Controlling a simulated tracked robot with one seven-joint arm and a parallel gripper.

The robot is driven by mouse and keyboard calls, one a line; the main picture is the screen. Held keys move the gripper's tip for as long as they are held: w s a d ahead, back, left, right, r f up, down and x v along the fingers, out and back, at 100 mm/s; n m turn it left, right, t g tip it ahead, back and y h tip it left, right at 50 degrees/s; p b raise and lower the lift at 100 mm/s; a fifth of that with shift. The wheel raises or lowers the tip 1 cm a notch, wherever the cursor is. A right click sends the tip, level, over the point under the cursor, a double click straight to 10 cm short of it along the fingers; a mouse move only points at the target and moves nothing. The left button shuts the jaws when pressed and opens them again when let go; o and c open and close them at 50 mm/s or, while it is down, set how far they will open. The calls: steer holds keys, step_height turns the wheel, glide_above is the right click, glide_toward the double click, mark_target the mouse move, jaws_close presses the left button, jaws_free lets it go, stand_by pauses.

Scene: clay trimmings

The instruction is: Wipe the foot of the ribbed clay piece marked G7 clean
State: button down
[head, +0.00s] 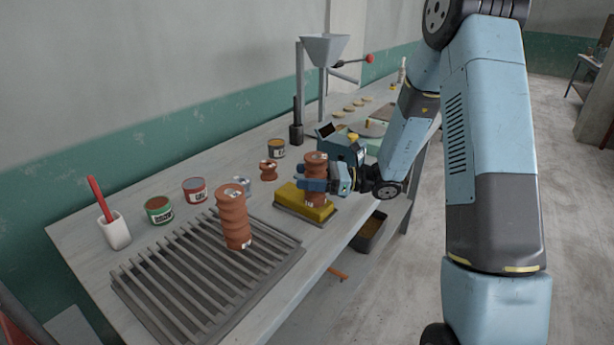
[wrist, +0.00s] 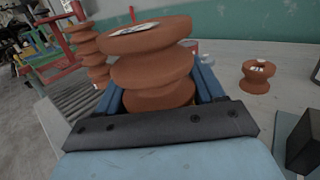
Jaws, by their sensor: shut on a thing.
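My gripper (head: 318,185) is shut on a ribbed terracotta clay piece (head: 316,163), upright over the yellow sponge (head: 290,198) in a dark tray. Its foot is at the sponge, but I cannot tell whether it touches. In the wrist view the held piece (wrist: 152,70) stands between the two blue fingers, with a pale label on its top that I cannot read. A taller ribbed clay piece (head: 233,215) stands upright on the slatted rack; its labels are too small to read. It also shows behind in the wrist view (wrist: 88,48). I cannot confirm which piece is G7.
The slatted rack (head: 160,287) fills the bench's near end. A white cup (head: 114,232) with a red handle, several cans (head: 195,190) and a small clay spool (head: 268,171) stand along the back. A hopper stand (head: 322,85) rises behind. A bin (head: 369,232) is below the bench edge.

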steer(key=shift+w+a, duration=0.1)
stand_by(0.3)
steer(key=shift+w+a, duration=0.75)
steer(key=shift+a, duration=0.25)
steer(key=shift+w+a, duration=0.7)
steer(key=shift+a, duration=0.35)
steer(key=shift+w+a, duration=0.75)
steer(key=shift+a, duration=0.25)
steer(key=shift+d, duration=0.1)
steer(key=shift+s+d+f, duration=0.2)
steer(key=shift+s+d, duration=0.05)
steer(key=shift+d, duration=0.2)
steer(key=shift+s+d+r, duration=0.15)
steer(key=shift+s+d, duration=0.9)
steer(key=shift+d, duration=0.25)
steer(key=shift+s+d+r, duration=0.1)
steer(key=shift+s+d, duration=0.9)
steer(key=shift+d, duration=0.3)
steer(key=shift+w+a, duration=0.8)
steer(key=shift+a, duration=0.25)
steer(key=shift+w+a, duration=0.8)
steer(key=shift+a, duration=0.25)
steer(key=shift+w+a, duration=0.8)
steer(key=shift+a, duration=0.25)
